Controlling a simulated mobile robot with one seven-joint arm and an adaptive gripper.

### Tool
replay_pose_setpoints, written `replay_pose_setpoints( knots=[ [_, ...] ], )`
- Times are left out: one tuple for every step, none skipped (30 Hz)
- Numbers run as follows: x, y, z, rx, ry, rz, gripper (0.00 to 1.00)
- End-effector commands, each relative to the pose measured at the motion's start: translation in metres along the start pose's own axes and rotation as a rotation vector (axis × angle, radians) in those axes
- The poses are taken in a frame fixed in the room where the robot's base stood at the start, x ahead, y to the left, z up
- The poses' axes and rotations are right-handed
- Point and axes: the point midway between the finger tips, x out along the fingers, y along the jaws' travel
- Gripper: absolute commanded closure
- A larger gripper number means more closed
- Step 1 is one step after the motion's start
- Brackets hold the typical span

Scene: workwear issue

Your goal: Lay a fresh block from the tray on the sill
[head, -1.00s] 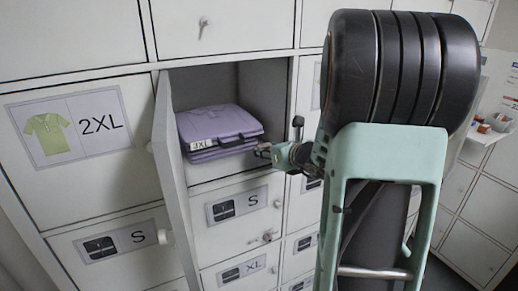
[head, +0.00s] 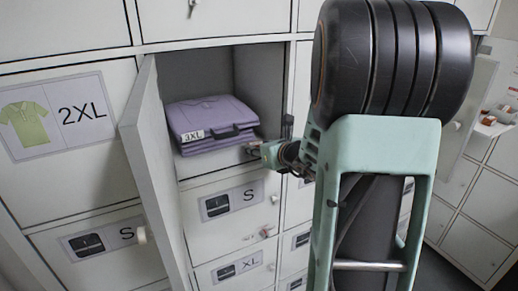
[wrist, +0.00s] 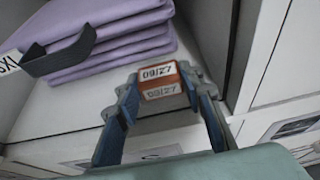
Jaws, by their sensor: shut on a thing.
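In the wrist view my gripper (wrist: 162,92) is shut on a small orange-brown block (wrist: 150,85) with white labels reading "09/27". In the head view my gripper (head: 256,149) is at the right front of an open locker compartment. The pale sill (wrist: 60,118) of this compartment lies below and left of the block in the wrist view; I cannot tell whether the block touches it. The sill also shows in the head view (head: 205,165). The tray (head: 491,128), with several small orange-brown and white things, is at the far right.
Folded purple clothing (head: 210,115) with a 3XL tag fills much of the compartment, close to my gripper. The open locker door (head: 150,165) stands out on the left. Shut lockers with knobs surround the compartment.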

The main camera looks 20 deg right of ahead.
Motion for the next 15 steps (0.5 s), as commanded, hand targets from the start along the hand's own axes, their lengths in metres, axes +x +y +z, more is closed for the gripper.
replay_pose_setpoints(
  knots=[
    [0.0007,-0.0002,-0.0016,0.000,0.000,0.000,0.81],
    [0.0011,-0.0003,-0.0027,0.000,0.000,0.000,0.81],
    [0.0015,-0.0003,-0.0037,0.000,0.000,-0.001,0.81],
    [0.0018,-0.0004,-0.0044,-0.001,0.000,-0.001,0.81],
    [0.0012,-0.0004,-0.0029,-0.001,0.000,-0.001,0.61],
    [0.0010,-0.0004,-0.0026,0.000,0.000,-0.001,0.57],
    [0.0010,-0.0004,-0.0026,0.000,0.000,-0.001,0.54],
    [0.0010,-0.0004,-0.0027,0.000,0.000,-0.001,0.50],
    [0.0010,-0.0004,-0.0027,0.000,0.000,-0.001,0.47],
    [0.0010,-0.0004,-0.0027,0.000,0.000,-0.001,0.47],
    [0.0010,-0.0004,-0.0026,0.000,0.000,-0.001,0.47],
    [0.0010,-0.0004,-0.0026,0.000,0.000,-0.001,0.47],
    [0.0010,-0.0004,-0.0026,0.000,0.000,-0.001,0.47],
    [0.0010,-0.0005,-0.0026,0.000,0.000,-0.001,0.47],
    [0.0010,-0.0005,-0.0026,0.000,0.000,-0.001,0.47]
  ],
)
